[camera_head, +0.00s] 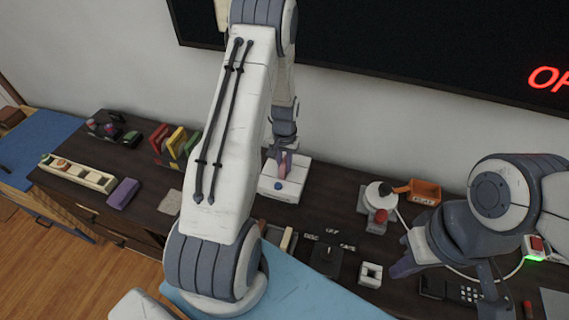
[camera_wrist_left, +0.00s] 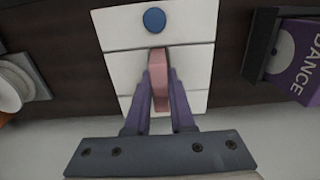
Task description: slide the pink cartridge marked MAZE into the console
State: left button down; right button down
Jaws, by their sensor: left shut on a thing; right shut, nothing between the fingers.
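The console (camera_head: 283,188) is a white box with a blue button, standing at the back of the dark desk near the wall. It also fills the middle of the left wrist view (camera_wrist_left: 118,62). My left gripper (camera_head: 283,153) is shut on the pink cartridge (camera_wrist_left: 158,80), which stands edge-on between its purple fingers over the console top. The cartridge's lower edge meets the white top, but I cannot tell whether it is in a slot. Its label is not visible. My right gripper (camera_head: 403,266) is shut and empty above the desk's right part.
A purple cartridge marked DANCE (camera_wrist_left: 294,62) sits in a dark holder beside the console. Coloured cartridges (camera_head: 176,142) stand in a rack on the left. A white round device (camera_head: 379,192) and an orange bin (camera_head: 425,190) stand right of the console. A dark screen hangs above.

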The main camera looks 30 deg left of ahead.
pick_arm(q)
jog(key=shift+f, duration=0.2)
jog(key=c, duration=0.7)
grip_release()
jog(key=shift+r, duration=0.1)
notch_tip(320, 180, up, 10)
jog(key=shift+r+b, duration=0.25)
jog(key=shift+b, duration=0.45)
